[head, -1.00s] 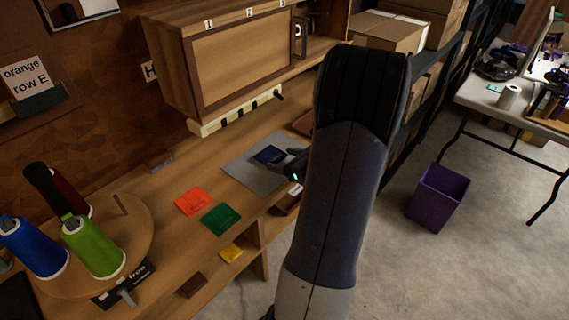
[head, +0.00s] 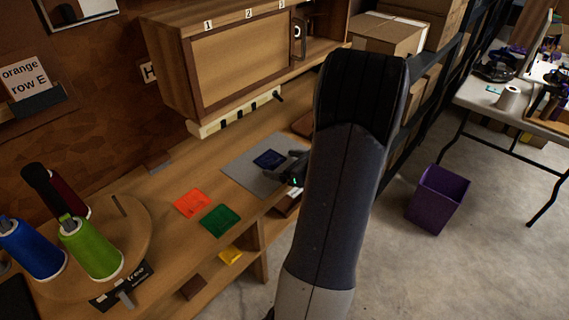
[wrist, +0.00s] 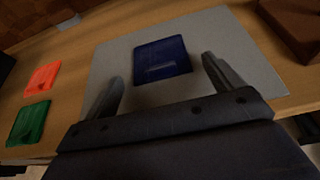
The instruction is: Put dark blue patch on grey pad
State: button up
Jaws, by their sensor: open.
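The dark blue patch (head: 269,159) lies flat on the grey pad (head: 240,172) on the wooden bench. In the wrist view the patch (wrist: 162,60) rests wholly within the edges of the pad (wrist: 250,62), just beyond my gripper (wrist: 164,82). The two fingers stand apart with nothing between them, and the patch is clear of them. In the head view my gripper (head: 291,168) is just to the right of the patch, partly hidden by my arm.
Thread cones stand on a round board (head: 135,235) at left. A cabinet (head: 240,62) overhangs the bench behind. A purple bin (head: 438,198) stands on the floor.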

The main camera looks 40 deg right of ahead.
jog(key=shift+r, duration=0.3)
jog(key=a+p+v, duration=0.1)
jog(key=v, duration=1.1)
jog(key=shift+d+f, duration=0.15)
jog(key=shift+d, duration=0.3)
jog(key=shift+c, duration=0.5)
